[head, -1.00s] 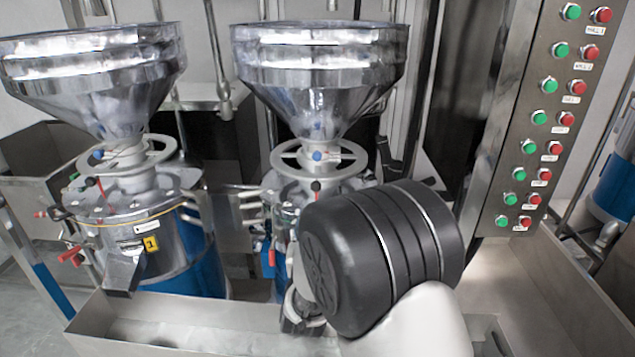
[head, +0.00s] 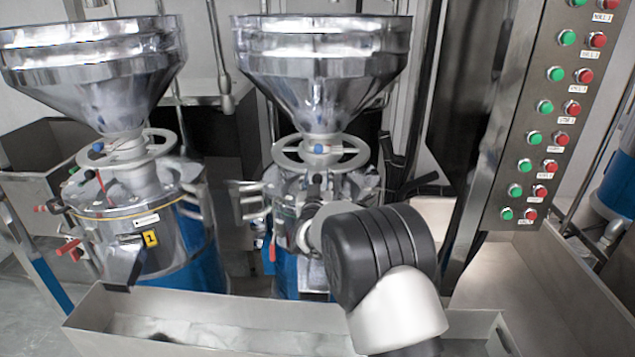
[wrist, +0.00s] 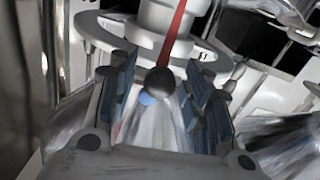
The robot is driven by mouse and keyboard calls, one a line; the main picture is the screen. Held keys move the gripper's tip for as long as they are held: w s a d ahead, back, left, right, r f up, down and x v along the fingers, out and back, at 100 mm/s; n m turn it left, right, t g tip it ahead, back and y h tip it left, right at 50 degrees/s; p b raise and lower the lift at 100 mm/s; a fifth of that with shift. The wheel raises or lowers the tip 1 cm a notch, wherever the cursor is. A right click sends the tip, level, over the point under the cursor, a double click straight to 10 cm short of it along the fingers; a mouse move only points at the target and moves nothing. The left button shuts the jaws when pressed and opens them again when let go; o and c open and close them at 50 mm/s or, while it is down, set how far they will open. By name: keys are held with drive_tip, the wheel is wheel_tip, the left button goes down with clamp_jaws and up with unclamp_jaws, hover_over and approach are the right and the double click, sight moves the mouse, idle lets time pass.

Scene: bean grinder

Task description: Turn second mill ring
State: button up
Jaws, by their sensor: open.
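The second mill's ring (head: 320,152) is a grey handwheel around the neck below the right steel hopper (head: 322,75). It also shows in the wrist view as a pale ring (wrist: 90,32). My gripper (wrist: 162,70) is open, with its blue-padded fingers apart on either side of a black ball knob (wrist: 159,82) on a red lever (wrist: 173,35). The fingertips reach up toward the ring's near side; I cannot tell whether they touch it. A blue ball (wrist: 147,97) shows just below the knob. In the head view my wrist hides most of the gripper and the mill's front.
The first mill (head: 140,235), tagged 1, stands to the left with its own ring (head: 128,152). A button panel (head: 548,120) with green and red buttons rises at the right. A steel trough (head: 215,310) runs along the front, below my arm.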

drive_tip(key=shift+w, duration=0.5)
clamp_jaws()
idle(0.3)
